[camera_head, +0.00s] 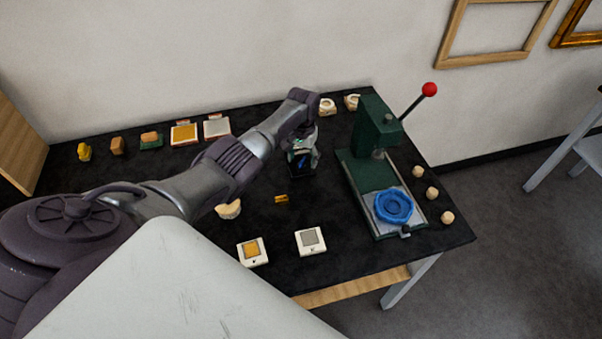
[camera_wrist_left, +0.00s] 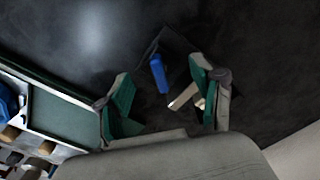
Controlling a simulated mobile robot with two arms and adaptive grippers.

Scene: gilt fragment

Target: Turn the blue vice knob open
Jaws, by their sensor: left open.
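A small black vice (camera_head: 303,170) stands on the black table under my left gripper. Its small blue knob (camera_head: 302,161) shows as a short blue bar (camera_wrist_left: 158,73) in the left wrist view. My left gripper (camera_head: 302,145) points down just over the vice. In the left wrist view its green-padded fingers (camera_wrist_left: 161,100) are open and apart, with the blue bar between and a little beyond them. A pale tan piece (camera_wrist_left: 184,97) lies beside the bar, close to one finger. I cannot tell if either finger touches anything. My right gripper is in neither view.
A green press (camera_head: 375,130) with a red-tipped lever stands to the right, a blue ring (camera_head: 393,206) on its base. Two small framed tiles (camera_head: 311,241), a gold piece (camera_head: 281,198) and a cream piece (camera_head: 229,209) lie nearer. Several knobs line the right edge.

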